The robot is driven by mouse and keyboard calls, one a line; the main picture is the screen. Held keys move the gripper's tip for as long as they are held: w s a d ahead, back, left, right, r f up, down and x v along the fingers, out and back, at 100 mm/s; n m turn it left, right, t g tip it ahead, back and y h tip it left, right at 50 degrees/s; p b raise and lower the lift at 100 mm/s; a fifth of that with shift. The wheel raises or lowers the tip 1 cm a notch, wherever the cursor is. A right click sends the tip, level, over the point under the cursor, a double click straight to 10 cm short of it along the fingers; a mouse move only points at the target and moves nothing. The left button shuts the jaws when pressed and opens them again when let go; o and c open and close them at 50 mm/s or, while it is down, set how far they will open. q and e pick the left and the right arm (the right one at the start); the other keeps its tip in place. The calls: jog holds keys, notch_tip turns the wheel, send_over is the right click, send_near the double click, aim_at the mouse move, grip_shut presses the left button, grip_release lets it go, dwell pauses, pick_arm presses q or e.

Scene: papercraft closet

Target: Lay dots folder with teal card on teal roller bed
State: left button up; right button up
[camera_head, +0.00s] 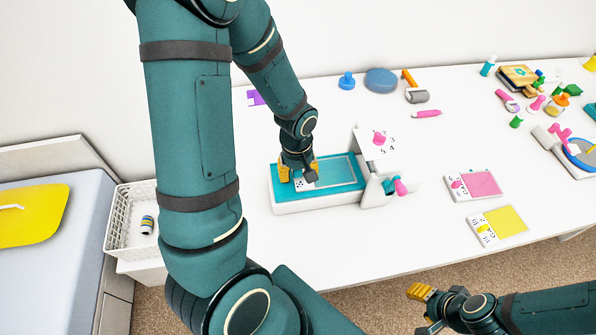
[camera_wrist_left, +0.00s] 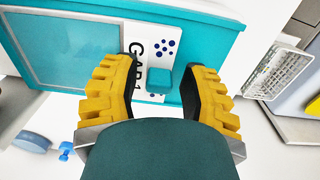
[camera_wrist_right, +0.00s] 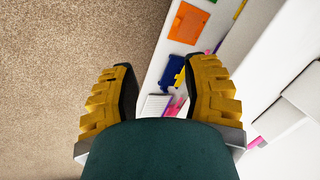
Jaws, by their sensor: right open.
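The dots folder (camera_head: 334,172) lies flat on the teal roller bed (camera_head: 290,197). The left wrist view shows its white end strip (camera_wrist_left: 163,45) with dark blue dots and black lettering, and its teal-grey panel (camera_wrist_left: 70,45). A small teal block (camera_wrist_left: 159,80) stands up on the strip. My left gripper (camera_head: 299,178) is over the strip; its open fingers (camera_wrist_left: 162,95) stand on either side of the block, with gaps visible. My right gripper (camera_head: 425,310) is open and empty, off the table's front edge; its fingers also show in the right wrist view (camera_wrist_right: 160,90).
The white crank housing (camera_head: 374,190) with a pink-knobbed handle stands at the bed's right end. Pink (camera_head: 475,185) and yellow (camera_head: 500,225) folders lie to the right. A white basket (camera_head: 125,235) is at the left. Stampers and small tools stand at the back and far right.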

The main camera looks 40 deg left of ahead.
pick_arm(q)
jog(key=shift+r, duration=0.2)
notch_tip(320, 180, up, 12)
jog(key=p, duration=0.3)
jog(key=shift+s, duration=0.1)
dwell(0.5)
